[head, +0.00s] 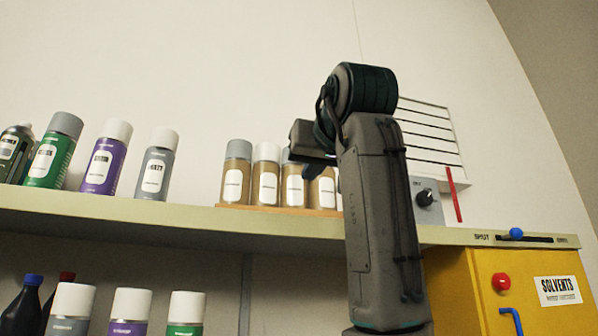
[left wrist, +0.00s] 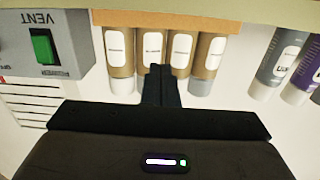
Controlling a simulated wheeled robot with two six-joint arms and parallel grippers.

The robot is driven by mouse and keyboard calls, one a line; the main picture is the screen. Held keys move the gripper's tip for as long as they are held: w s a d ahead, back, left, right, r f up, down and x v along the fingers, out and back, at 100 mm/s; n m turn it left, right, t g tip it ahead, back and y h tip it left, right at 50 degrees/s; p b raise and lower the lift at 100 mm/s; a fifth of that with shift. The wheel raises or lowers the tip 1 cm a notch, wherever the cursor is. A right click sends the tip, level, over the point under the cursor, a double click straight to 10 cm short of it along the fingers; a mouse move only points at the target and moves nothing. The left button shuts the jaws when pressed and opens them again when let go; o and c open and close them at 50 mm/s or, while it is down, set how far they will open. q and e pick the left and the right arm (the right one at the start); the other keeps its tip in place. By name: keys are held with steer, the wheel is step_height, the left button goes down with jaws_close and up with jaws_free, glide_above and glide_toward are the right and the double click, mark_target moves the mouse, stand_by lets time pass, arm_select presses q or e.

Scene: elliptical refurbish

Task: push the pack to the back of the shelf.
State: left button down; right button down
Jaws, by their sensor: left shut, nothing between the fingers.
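The pack is several tan cans (head: 266,184) with white labels and grey or white caps, standing upright in a row on a thin orange-brown tray (head: 270,210) on the upper shelf. In the left wrist view the pack (left wrist: 208,58) appears upside down, its tray (left wrist: 165,20) at the top. My left gripper (head: 312,172) is shut and empty, in front of the pack's right part, and hides some of it. Its fingertips (left wrist: 160,70) overlap the middle cans in the left wrist view; I cannot tell whether they touch. My right gripper is not in view.
Green, purple and grey spray cans (head: 105,157) stand left of the pack on the upper shelf (head: 150,212). A vent control box (left wrist: 45,45) is to its right in the head view. Below are more cans (head: 130,312) and a yellow solvents cabinet (head: 460,285).

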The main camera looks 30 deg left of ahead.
arm_select(q)
steer(key=s+r, duration=0.2)
steer(key=p, duration=0.2)
glide_toward(284, 193)
steer(key=x, duration=0.2)
steer(key=shift+w+a, duration=0.25)
steer(key=shift+w+a, duration=0.15)
steer(key=shift+a, duration=0.05)
steer(key=shift+w+a+p, duration=0.4)
steer(key=shift+a, duration=0.05)
steer(key=shift+w+a, duration=0.15)
steer(key=shift+w+a, duration=0.15)
steer(key=shift+a, duration=0.05)
